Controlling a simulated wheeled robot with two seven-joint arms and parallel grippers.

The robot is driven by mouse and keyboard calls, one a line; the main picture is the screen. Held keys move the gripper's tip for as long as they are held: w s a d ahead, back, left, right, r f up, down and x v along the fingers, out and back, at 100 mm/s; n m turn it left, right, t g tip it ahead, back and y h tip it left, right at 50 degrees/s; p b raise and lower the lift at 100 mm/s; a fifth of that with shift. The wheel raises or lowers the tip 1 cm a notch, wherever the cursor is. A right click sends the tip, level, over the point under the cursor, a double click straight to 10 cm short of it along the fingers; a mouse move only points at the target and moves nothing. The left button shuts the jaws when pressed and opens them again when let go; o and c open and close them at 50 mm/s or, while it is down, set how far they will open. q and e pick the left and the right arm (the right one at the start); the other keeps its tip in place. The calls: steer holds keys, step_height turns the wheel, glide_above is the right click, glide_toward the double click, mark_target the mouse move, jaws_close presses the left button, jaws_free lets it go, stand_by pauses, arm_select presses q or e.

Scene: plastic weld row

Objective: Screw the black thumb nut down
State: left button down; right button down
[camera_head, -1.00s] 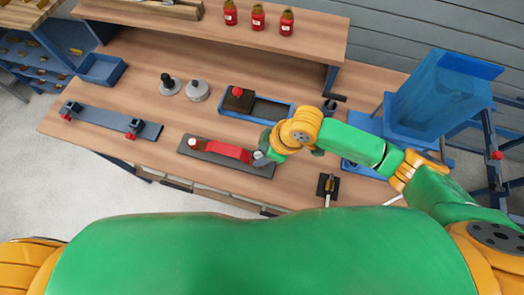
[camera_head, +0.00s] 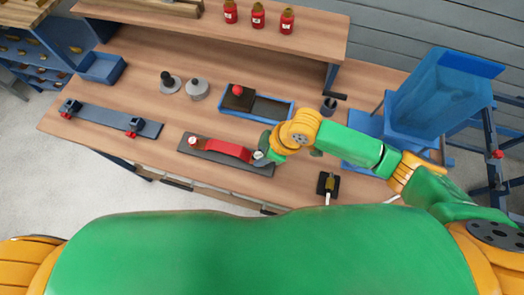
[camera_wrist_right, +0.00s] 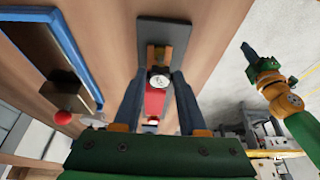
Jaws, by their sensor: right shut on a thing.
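A dark grey plate (camera_head: 222,157) lies near the front edge of the bench with a red bar (camera_head: 229,149) along it. The bar also shows in the right wrist view (camera_wrist_right: 155,102). My right gripper (camera_wrist_right: 159,76) is at the plate's right end, its two fingers either side of a round, pale-topped piece (camera_wrist_right: 159,82) and shut on it.
A blue tray (camera_head: 275,111) with a red-knobbed dark block (camera_head: 239,97) stands behind the plate. A black-knobbed piece (camera_head: 169,85) and a grey one (camera_head: 197,90) stand left of it. A blue machine (camera_head: 435,95) is at right. Bench between is bare.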

steer(key=shift+f, duration=0.4)
stand_by(0.3)
stand_by(0.7)
steer(key=shift+f, duration=0.45)
stand_by(0.6)
